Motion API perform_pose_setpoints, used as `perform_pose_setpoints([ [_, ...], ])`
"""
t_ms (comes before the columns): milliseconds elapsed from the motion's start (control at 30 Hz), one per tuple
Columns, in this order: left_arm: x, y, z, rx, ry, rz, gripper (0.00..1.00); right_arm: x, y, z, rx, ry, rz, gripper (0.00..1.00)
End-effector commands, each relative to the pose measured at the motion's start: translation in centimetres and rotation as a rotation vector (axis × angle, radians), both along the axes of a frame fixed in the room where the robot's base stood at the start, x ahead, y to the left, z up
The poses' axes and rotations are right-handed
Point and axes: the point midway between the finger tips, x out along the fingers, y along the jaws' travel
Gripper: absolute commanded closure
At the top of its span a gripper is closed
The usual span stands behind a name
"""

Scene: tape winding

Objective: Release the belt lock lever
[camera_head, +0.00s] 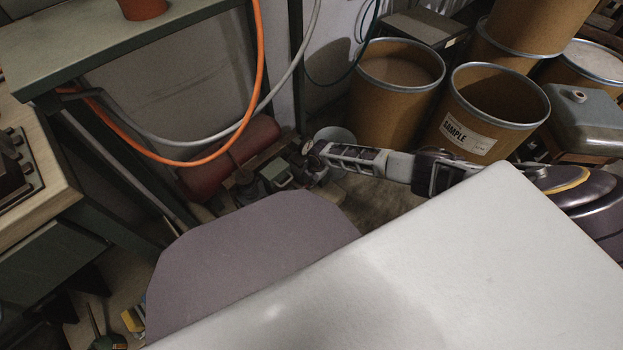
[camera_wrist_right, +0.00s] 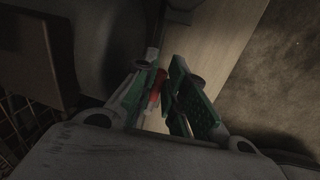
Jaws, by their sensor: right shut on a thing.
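In the right wrist view my right gripper (camera_wrist_right: 164,70) has its two green-lined fingers closed around a small red part (camera_wrist_right: 154,88), which looks like the lever's grip. The fingers cover much of it, so its full shape and position are hidden. In the head view my right arm reaches in from the right, and its far end is low beside a dark machine with a red cylinder (camera_head: 240,155). The fingertips and the lever cannot be made out there. My left gripper does not show in either view.
An orange hose (camera_head: 262,75) and a grey hose (camera_head: 303,60) hang in front of the machine. Brown drums (camera_head: 395,105) stand behind my right arm, one marked SAMPLE (camera_head: 467,135). A green-edged table (camera_head: 80,55) is at the upper left. Some bare floor shows near the drums.

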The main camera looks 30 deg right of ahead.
Motion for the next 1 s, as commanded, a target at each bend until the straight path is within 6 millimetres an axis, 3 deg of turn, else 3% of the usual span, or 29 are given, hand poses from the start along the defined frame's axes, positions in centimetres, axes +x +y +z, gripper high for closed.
perform_pose_setpoints([
  [767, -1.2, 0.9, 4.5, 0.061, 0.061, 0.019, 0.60, -2.6, 0.2, 0.2, 0.001, 0.004, -0.410, 1.00],
  [1000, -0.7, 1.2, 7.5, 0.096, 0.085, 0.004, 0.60, -3.5, 0.5, 0.2, 0.000, 0.003, -0.569, 1.00],
])
